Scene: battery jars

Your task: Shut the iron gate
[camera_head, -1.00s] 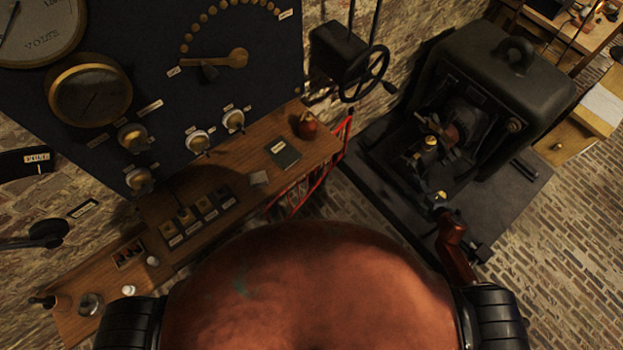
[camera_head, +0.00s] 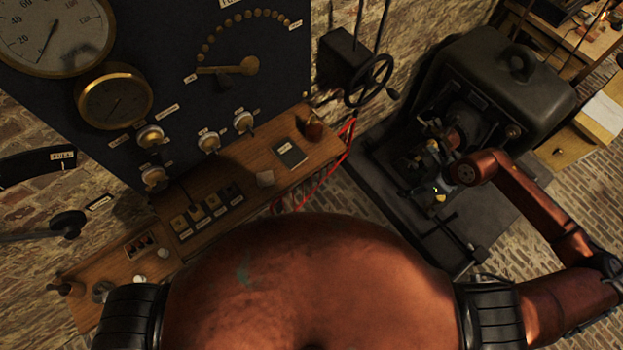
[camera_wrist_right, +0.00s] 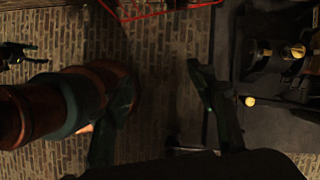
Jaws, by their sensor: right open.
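I cannot make out an iron gate for certain. A dark machine (camera_head: 520,75) with a rounded housing and an open front stands on a dark base plate at the right; its inner parts are dim, with small brass knobs (camera_wrist_right: 297,50) near the front. My right gripper (camera_wrist_right: 165,115) has its two dark fingers spread, with nothing seen between them but brick floor. It is beside the machine's base plate; in the head view it is hard to pick out against the dark machine. A small dark pronged shape at the left edge of the wrist view may be my left gripper.
A wooden bench (camera_head: 215,200) with switches runs along the black gauge panel (camera_head: 190,80). A dark handwheel (camera_head: 370,80) is on the wall beside it. Red cables (camera_head: 345,145) hang between bench and machine.

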